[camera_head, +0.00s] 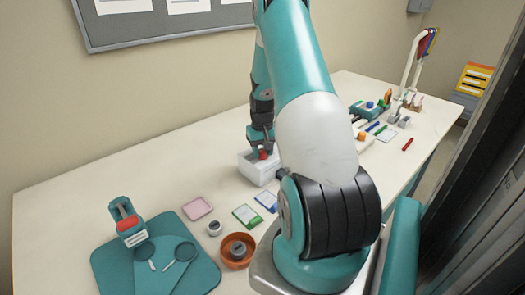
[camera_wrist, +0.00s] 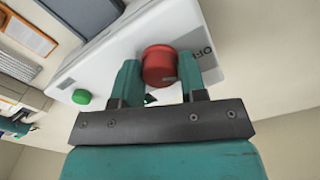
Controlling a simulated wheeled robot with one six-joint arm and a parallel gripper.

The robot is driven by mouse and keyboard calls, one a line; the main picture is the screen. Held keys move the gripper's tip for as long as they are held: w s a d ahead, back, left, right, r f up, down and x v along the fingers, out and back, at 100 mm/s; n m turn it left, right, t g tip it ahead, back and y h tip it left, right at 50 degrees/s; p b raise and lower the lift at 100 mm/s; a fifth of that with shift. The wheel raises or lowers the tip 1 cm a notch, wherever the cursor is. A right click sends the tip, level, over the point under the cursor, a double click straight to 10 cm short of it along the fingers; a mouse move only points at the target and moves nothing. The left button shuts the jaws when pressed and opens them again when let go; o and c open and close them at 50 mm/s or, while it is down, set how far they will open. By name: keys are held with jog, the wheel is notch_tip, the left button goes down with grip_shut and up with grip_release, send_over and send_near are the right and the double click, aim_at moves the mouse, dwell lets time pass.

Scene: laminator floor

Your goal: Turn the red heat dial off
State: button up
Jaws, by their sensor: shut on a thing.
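The red heat dial (camera_wrist: 159,65) sits on the face of a white box-shaped laminator (camera_wrist: 110,58). In the wrist view my gripper (camera_wrist: 162,75) has one finger on each side of the dial and is shut on it. The printed word beside the dial is partly covered by the right finger; "OF" can be read. A green button (camera_wrist: 82,97) is on the same face, to the left of the dial. In the head view the white laminator (camera_head: 255,168) stands on the table, with the red dial (camera_head: 263,154) just under my gripper (camera_head: 262,147).
A teal mat (camera_head: 110,268) with a red-and-teal tool (camera_head: 128,222) lies at the front left. Several small items lie at the right. The table's left back is clear.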

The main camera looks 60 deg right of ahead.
aim_at(262, 151)
jog(key=o, duration=0.9)
notch_tip(262, 151, up, 18)
jog(key=b, duration=0.2)
jog(key=shift+f+b, duration=0.25)
jog(key=shift+b, duration=0.1)
jog(key=w+a+r+n+t+y, duration=0.1)
jog(key=w+a+r+n, duration=0.15)
jog(key=a, duration=1.05)
jog(key=w+a+r+n, duration=0.15)
jog(key=a+n, duration=0.25)
jog(key=a, duration=0.8)
jog(key=s+a+n+y, duration=0.1)
jog(key=s+a+n, duration=0.1)
jog(key=s+a, duration=0.3)
jog(key=s+a+n+y, duration=0.1)
jog(key=s+a+n, duration=0.2)
jog(key=s+a, duration=0.3)
jog(key=s+a+n+g+y, duration=0.1)
jog(key=s+a+n, duration=0.2)
jog(key=a, duration=1)
jog(key=shift+s+r, duration=0.2)
jog(key=shift+s, duration=1.25)
